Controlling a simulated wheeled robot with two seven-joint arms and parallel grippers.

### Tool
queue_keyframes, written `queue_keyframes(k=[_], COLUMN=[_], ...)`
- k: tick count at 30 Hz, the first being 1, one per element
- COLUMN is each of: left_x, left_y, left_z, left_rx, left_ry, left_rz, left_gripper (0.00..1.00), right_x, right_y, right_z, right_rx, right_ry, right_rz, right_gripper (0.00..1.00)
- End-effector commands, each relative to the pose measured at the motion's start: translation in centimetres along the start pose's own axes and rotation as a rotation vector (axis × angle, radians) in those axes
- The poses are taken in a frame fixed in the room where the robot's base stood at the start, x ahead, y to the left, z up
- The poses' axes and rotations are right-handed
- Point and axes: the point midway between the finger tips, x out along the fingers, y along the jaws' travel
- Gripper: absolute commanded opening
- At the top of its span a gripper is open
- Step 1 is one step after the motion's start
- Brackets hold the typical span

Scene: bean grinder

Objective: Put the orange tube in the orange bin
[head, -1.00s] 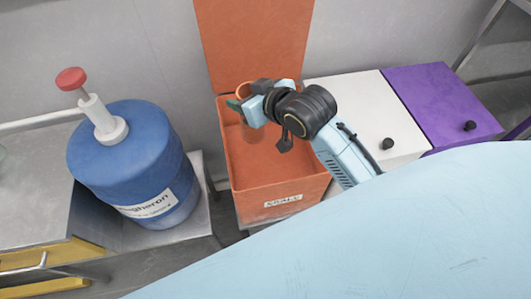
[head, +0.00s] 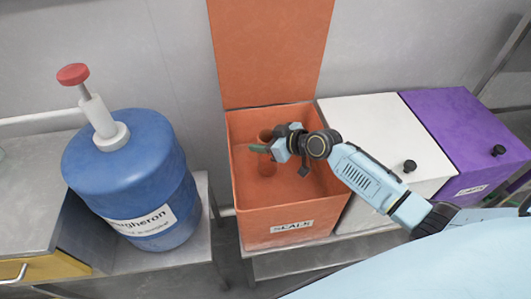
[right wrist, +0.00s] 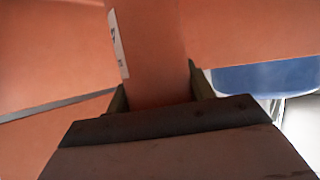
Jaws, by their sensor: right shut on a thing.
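The orange bin (head: 285,229) stands open in the middle of the head view, its lid (head: 270,50) raised against the wall. My right gripper (head: 262,149) reaches over the bin from the right and is shut on the orange tube (head: 265,168). The tube is roughly upright within the bin's opening; whether it touches the floor of the bin cannot be told. In the right wrist view the tube (right wrist: 150,50) stands between the two fingers, with a white label on its side. My left gripper is not in view.
A white bin (head: 385,150) and a purple bin (head: 470,135), both lidded, stand to the right. A blue drum (head: 130,175) with a red-topped pump (head: 73,75) stands to the left on a metal table. A pale blue surface fills the lower right.

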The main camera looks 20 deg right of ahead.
Motion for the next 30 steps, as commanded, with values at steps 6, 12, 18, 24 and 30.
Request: queue_keyframes(k=[6, 12, 18, 24, 30], left_x=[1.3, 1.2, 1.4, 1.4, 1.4], left_y=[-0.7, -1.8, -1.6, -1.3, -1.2], left_z=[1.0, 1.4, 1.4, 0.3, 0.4], left_rx=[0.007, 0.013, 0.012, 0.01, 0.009], left_ry=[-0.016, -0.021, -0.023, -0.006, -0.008], left_rz=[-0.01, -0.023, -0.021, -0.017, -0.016], left_gripper=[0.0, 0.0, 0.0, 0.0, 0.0], right_x=[1.6, 1.7, 1.8, 1.8, 1.8], right_y=[-0.1, 0.0, 0.0, -0.1, -0.1], right_z=[2.8, 3.0, 3.2, 3.3, 3.3], right_rx=[0.002, 0.0, 0.0, 0.001, 0.001], right_ry=[-0.001, 0.001, 0.001, -0.001, -0.001], right_rz=[-0.001, 0.0, 0.0, 0.0, 0.0], right_gripper=[0.14, 0.14, 0.14, 0.69, 0.75])
